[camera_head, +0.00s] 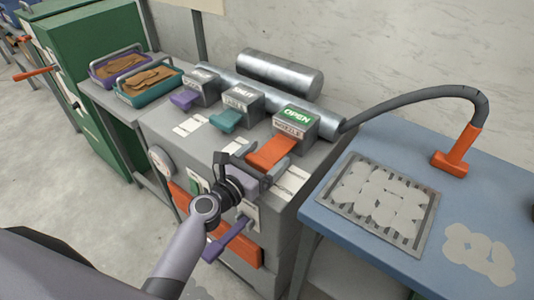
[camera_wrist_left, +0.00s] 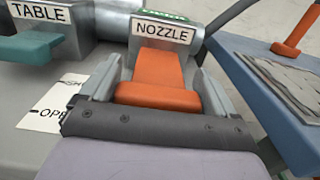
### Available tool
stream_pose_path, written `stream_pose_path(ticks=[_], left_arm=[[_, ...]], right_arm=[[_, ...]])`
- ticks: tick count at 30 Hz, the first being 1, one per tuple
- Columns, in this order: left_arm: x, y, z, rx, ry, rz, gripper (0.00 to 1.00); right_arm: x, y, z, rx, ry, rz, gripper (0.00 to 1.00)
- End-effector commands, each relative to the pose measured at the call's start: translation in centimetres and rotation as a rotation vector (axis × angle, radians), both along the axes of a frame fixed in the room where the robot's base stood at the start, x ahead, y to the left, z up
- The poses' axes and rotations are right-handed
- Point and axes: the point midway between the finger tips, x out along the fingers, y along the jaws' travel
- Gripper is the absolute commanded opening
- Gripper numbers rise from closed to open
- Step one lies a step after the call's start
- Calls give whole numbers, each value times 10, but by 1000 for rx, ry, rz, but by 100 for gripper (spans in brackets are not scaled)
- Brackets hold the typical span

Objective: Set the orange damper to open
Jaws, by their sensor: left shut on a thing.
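The orange damper (camera_head: 272,152) is a flat lever at the front of a grey box labelled NOZZLE (camera_head: 297,124), whose top shows a green OPEN sign. In the left wrist view the damper (camera_wrist_left: 160,84) sits between my two grey fingers. My left gripper (camera_head: 264,176) is shut on the damper's near end, and it also shows in the left wrist view (camera_wrist_left: 158,95). The fingers partly cover a white label (camera_head: 292,182) beside the lever. My right gripper is not in either view.
A teal damper (camera_head: 226,119) with its TABLE box and a purple damper (camera_head: 184,98) stand to the left. Metal ducts (camera_head: 270,92) run behind. A blue table (camera_head: 340,222) with a grille and an orange hose nozzle (camera_head: 455,150) stands right. A purple handle (camera_head: 228,240) juts out below my gripper.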

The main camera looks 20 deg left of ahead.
Motion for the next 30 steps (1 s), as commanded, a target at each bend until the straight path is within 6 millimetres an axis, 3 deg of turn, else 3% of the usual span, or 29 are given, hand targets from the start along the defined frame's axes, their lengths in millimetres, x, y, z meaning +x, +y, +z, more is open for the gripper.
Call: stream_pose_path(ticks=[5,6,7,17,30], left_arm=[[-2,1,-3,1,7,-2,35],[-2,1,-4,1,7,-2,93],[-2,1,-4,2,8,-2,100],[-6,2,-3,2,6,0,100],[-58,21,-4,2,7,0,100]], right_arm=[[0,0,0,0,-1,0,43],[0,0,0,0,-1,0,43],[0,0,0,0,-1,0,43],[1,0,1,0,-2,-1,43],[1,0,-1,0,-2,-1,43]])
